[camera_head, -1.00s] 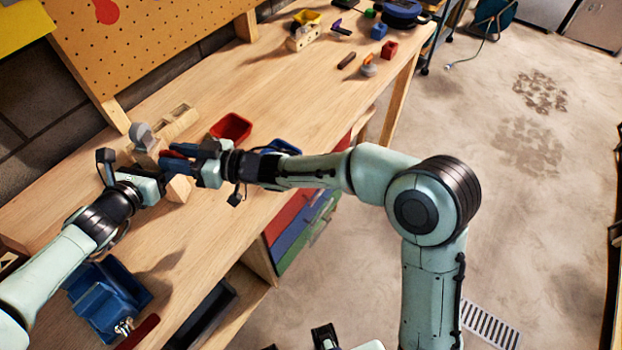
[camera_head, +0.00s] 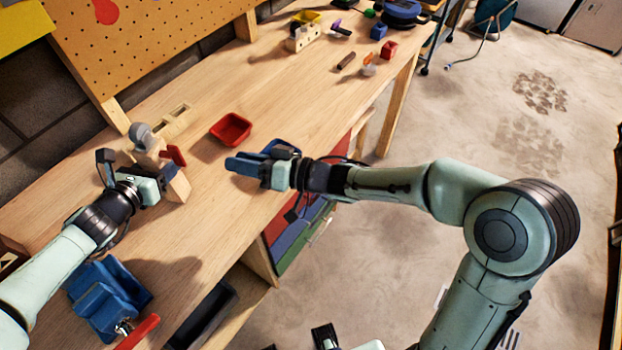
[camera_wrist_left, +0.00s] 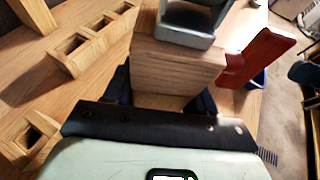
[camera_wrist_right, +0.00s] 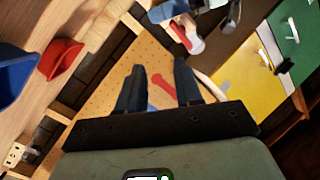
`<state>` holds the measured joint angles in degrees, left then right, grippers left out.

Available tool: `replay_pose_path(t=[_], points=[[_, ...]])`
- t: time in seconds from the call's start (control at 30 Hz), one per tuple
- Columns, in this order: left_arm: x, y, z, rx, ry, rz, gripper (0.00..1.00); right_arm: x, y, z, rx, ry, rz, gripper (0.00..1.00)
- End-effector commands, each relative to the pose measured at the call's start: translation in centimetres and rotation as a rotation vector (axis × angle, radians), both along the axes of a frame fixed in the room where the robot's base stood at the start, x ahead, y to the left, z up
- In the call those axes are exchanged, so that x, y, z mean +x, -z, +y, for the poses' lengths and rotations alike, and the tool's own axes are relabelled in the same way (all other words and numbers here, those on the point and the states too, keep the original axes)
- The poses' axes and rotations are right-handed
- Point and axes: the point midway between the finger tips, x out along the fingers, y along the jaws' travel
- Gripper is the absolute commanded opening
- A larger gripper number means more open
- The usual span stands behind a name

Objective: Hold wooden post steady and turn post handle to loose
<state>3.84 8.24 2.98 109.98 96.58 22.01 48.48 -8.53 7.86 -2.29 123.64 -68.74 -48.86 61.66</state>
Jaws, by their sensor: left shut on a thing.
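The wooden post (camera_head: 178,187) stands on the workbench at left, with a grey metal piece (camera_head: 142,136) on top. Its red handle (camera_head: 175,155) sticks out from the upper right side. The left wrist view shows the post (camera_wrist_left: 172,68), the grey piece (camera_wrist_left: 188,22) and the handle (camera_wrist_left: 258,58) close up. My left gripper (camera_head: 165,172) is shut on the post, with its fingertips partly hidden behind the wood. My right gripper (camera_head: 232,165) is to the right of the handle, apart from it. In the right wrist view its two fingers (camera_wrist_right: 157,90) are spread with nothing between them.
A red bin (camera_head: 231,129) stands behind my right gripper, and a blue bin (camera_head: 281,147) is partly hidden by it. A wooden block with square holes (camera_head: 172,122) lies behind the post. A blue vise (camera_head: 108,298) is at front left. The bench's middle is mostly clear.

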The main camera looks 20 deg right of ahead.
Motion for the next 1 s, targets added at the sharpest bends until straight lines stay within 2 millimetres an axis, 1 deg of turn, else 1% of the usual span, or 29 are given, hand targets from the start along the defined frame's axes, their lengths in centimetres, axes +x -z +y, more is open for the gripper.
replay_pose_path(t=[0.03,0.2,0.4,0.7,0.9,1.0], points=[[0.0,0.0,0.0,-0.001,0.000,-0.001,0.14,0.4,0.5,-0.8,0.005,0.036,0.041,0.35],[0.0,-0.1,0.0,0.000,0.000,-0.001,0.14,1.4,2.4,-3.5,0.032,0.162,0.190,0.35],[0.0,0.0,0.0,0.000,0.000,-0.001,0.14,1.9,4.9,-6.6,0.057,0.300,0.348,0.35],[0.0,-0.1,0.0,0.001,-0.001,-0.002,0.14,1.0,9.1,-10.8,0.063,0.478,0.554,0.35],[0.0,-0.1,0.0,0.001,-0.001,-0.002,0.14,0.0,11.5,-13.0,0.057,0.568,0.660,0.35],[0.0,-0.1,0.0,0.001,-0.001,-0.002,0.14,-0.5,12.2,-13.7,0.056,0.598,0.697,0.35]])
